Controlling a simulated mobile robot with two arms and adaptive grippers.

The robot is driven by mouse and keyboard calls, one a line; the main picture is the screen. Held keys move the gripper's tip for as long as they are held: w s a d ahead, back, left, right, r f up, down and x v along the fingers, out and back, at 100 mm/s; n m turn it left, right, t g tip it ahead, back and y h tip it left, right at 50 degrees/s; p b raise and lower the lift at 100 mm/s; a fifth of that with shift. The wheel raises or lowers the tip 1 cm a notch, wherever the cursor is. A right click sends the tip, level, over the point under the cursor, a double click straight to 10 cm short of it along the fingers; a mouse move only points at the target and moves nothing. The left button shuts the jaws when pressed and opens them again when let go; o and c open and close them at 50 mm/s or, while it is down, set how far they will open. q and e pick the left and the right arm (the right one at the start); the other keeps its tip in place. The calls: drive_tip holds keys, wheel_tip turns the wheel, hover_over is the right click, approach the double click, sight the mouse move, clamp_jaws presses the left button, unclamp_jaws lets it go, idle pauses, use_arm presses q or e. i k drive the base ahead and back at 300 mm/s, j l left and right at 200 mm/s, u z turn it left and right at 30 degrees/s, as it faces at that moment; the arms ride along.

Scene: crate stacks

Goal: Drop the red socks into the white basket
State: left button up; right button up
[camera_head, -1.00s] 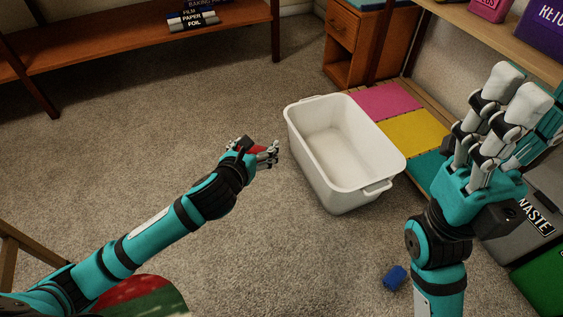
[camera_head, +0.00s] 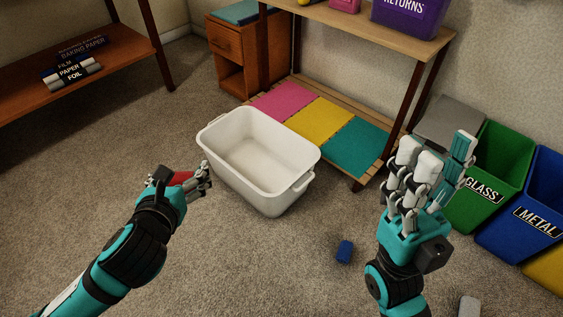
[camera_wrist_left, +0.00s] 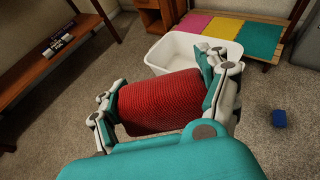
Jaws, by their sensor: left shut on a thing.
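The red socks (camera_wrist_left: 160,103) are a rolled red knit bundle held between the fingers of my left gripper (camera_head: 197,182) in the left wrist view. In the head view only a bit of the red socks (camera_head: 183,177) shows beside the fingers. The white basket (camera_head: 222,185) stands on the carpet, its inside empty where visible. My left gripper is just left of the basket's near left wall, outside the opening. My right gripper (camera_head: 432,165) is raised at the right with fingers extended and apart, holding nothing visible.
A blue object (camera_head: 344,251) lies on the carpet right of the basket. A wooden shelf with pink, yellow and teal mats (camera_head: 322,120) stands behind it. A green glass bin (camera_head: 497,155) and a blue metal bin (camera_head: 545,185) stand at the right. Carpet left of the basket is clear.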

sight(255, 175)
drive_tip(key=i+j+z, duration=0.7)
drive_tip(key=i+j, duration=0.15)
drive_tip(key=j, duration=0.15)
drive_tip(key=i+j, duration=0.25)
drive_tip(key=j, duration=0.2)
